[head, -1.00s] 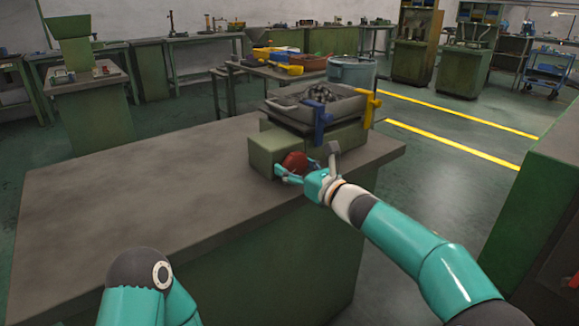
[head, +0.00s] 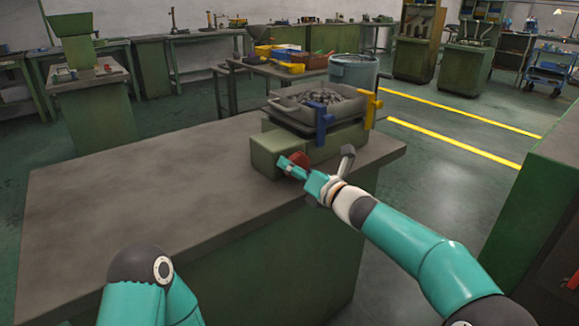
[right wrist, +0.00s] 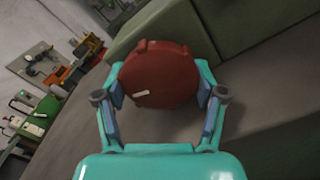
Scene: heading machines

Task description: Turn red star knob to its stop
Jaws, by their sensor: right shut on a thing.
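The red star knob (head: 299,159) sits on the front of a green machine (head: 282,148) at the right end of the workbench. In the right wrist view the knob (right wrist: 160,75) fills the space between my fingers, with a small pale mark on its lower left face. My right gripper (head: 318,168) is shut on the knob, one finger on each side (right wrist: 160,92). In the head view the gripper hides part of the knob. My left arm shows at the bottom left, but its gripper is outside the view.
A grey tray (head: 292,113) of metal parts sits on top of the machine, with a blue clamp (head: 324,119) and a yellow clamp (head: 372,106) at its side. The workbench (head: 130,190) is bare to the left. A grey-blue tub (head: 353,72) stands behind.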

